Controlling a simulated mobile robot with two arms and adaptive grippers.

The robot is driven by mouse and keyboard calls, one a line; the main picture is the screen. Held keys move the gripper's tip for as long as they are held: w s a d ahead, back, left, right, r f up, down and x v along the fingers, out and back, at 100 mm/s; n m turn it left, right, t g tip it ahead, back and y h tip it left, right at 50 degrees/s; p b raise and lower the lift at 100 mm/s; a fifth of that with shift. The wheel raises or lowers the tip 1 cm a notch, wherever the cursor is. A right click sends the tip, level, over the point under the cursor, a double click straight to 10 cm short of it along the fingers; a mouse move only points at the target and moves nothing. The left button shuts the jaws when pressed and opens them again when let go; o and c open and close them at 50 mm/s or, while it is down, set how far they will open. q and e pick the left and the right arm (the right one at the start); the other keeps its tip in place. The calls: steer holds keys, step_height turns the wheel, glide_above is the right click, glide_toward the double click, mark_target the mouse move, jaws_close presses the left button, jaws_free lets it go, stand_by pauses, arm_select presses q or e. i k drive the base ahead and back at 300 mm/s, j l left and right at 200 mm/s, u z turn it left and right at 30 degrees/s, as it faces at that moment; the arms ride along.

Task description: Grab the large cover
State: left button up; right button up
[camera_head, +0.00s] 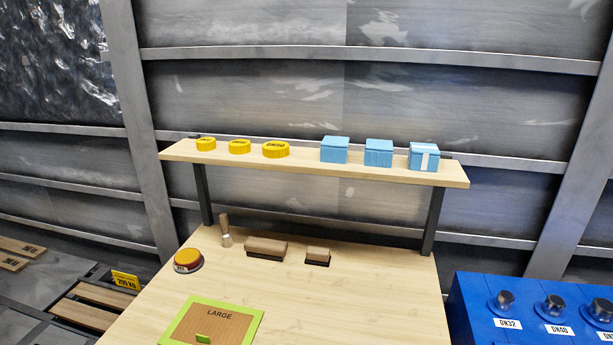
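A flat brown panel with a bright green border (252,328) lies on the wooden table at the front; it reads "LARGE" and has a small green tab (203,338) near its front. The bottom of the picture cuts it off. On the shelf at the left stand three round yellow caps, growing in size from the left cap (206,144) through the middle cap (239,146) to the right cap (276,150). I cannot tell which thing is the large cover. Neither of my grippers is in view.
Three blue boxes (379,153) stand on the raised shelf (330,175). The table (360,305) holds an orange-topped round button (187,259), a wooden-handled tool (226,232) and two brown blocks (266,247). A blue cabinet (475,310) with round fittings stands right.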

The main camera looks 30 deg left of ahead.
mark_target(201, 321)
steer(key=j+u, duration=0.15)
steer(key=u, duration=1.5)
steer(key=i+l, duration=0.05)
